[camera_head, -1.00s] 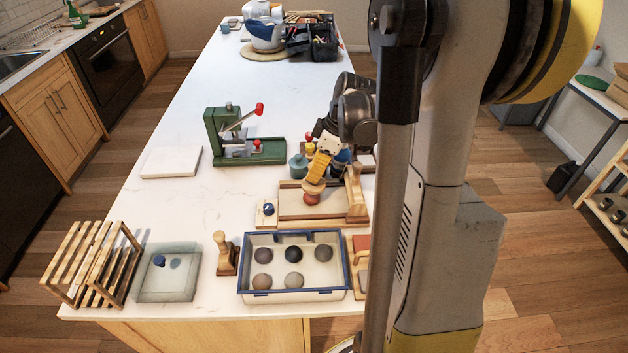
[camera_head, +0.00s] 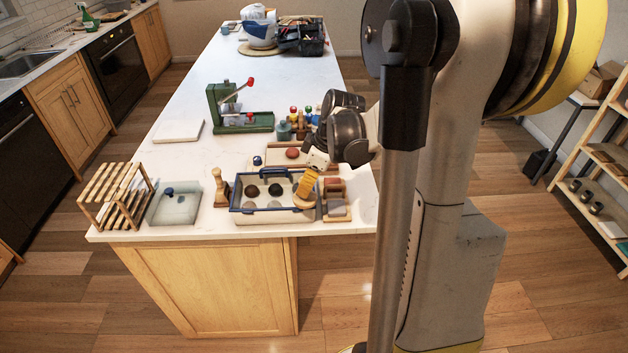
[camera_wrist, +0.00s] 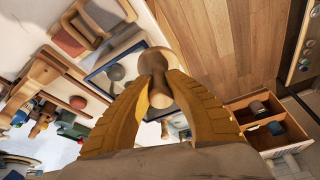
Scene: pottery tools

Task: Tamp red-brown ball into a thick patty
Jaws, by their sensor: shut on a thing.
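In the wrist view my gripper (camera_wrist: 160,88) pinches the tamper (camera_wrist: 155,62) between both fingertips. I cannot tell whether the tamper touches the tray.
The blue-rimmed tray (camera_head: 262,209) holds several dark and grey balls. A wooden stamp (camera_head: 221,187) stands left of it. Small blocks (camera_head: 335,198) lie right of it. A green press (camera_head: 240,116) and bottles stand behind. The counter between the press and far end is clear.

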